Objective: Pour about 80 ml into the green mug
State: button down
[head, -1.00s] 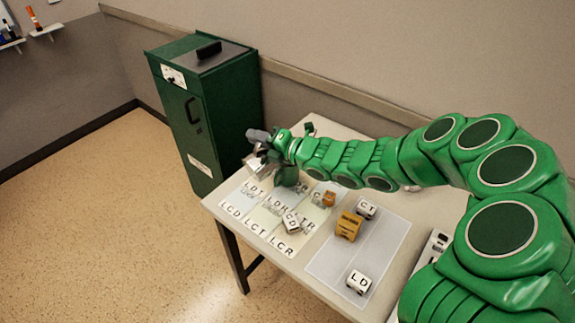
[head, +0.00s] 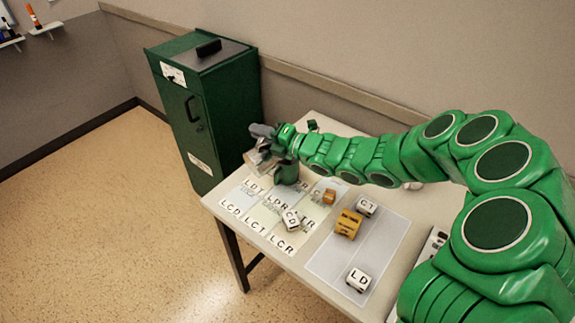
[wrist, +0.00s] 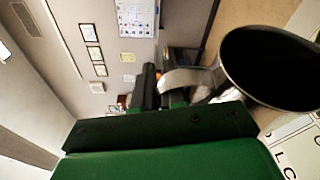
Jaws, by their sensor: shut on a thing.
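The jug looks tilted. In the wrist view, my gripper (wrist: 166,90) is beside the pale handle, and the jug's dark round mouth (wrist: 270,65) is at upper right. A dark green mug (head: 287,172) stands on the table just right of the jug in the head view, partly under my arm. The mug's inside is hidden. I see no liquid or stream.
Lettered cards (head: 252,225) cover the table's left part, with a white lettered block (head: 291,220) and small orange block (head: 329,197) on them. A pale mat (head: 335,265) carries a yellow-orange block (head: 348,224) and white blocks. A green cabinet (head: 215,120) stands behind the table.

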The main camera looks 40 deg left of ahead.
aim_at(245, 154)
jog(key=s, duration=0.1)
jog(key=s+f+n, duration=0.1)
jog(key=s+a+n, duration=0.1)
jog(key=s, duration=0.1)
jog(key=shift+f+h, duration=0.25)
jog(key=shift+h, duration=0.15)
jog(key=shift+s+a+f+n, duration=0.1)
jog(key=shift+s+f+n, duration=0.3)
jog(key=shift+s+n, duration=0.1)
jog(key=shift+s+f+n+t, duration=0.1)
jog(key=shift+s+n+t, duration=0.05)
jog(key=shift+n+t, duration=0.2)
jog(key=shift+s+a+n+h, duration=0.1)
jog(key=shift+s+n+h, duration=0.2)
jog(key=shift+h, duration=0.1)
jog(key=shift+f, duration=0.15)
dwell(0.5)
jog(key=shift+f+t, duration=0.15)
jog(key=shift+t, duration=0.2)
jog(key=shift+s+a+f+n+b, duration=0.1)
jog(key=shift+s+f+n+b, duration=0.35)
jog(key=shift+f+n, duration=0.15)
